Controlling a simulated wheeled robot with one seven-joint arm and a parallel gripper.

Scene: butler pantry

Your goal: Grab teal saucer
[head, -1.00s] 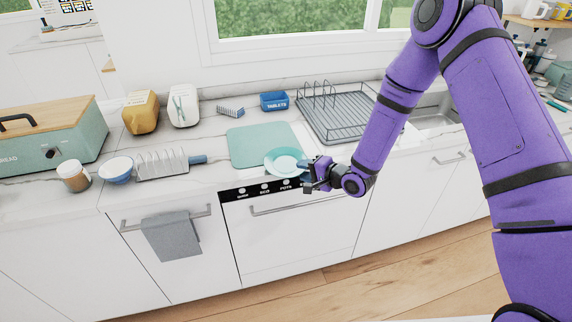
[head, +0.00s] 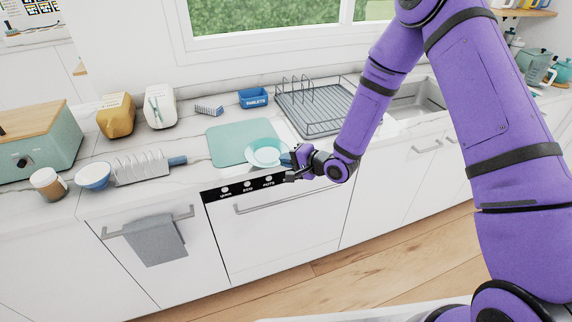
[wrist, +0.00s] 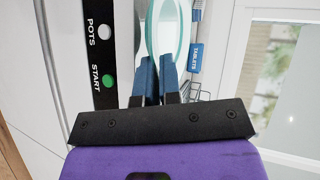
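The teal saucer (head: 263,153) is a round, pale dish with a teal rim. In the head view it overlaps the front right corner of the green mat and seems to be a little above the counter. My gripper (head: 287,159) is at its right edge. In the wrist view the saucer (wrist: 181,42) is seen at a steep angle beyond my blue fingertips (wrist: 157,64). The fingers are close together, with the near rim between them. The exact contact is partly hidden by the fingers.
The green mat (head: 226,142) lies on the white counter, with a dish rack (head: 320,122) behind to the right. A blue tablets box (head: 253,98) stands at the back. A toast rack (head: 140,168) and a bowl (head: 93,178) are to the left. The dishwasher panel (head: 220,190) is below.

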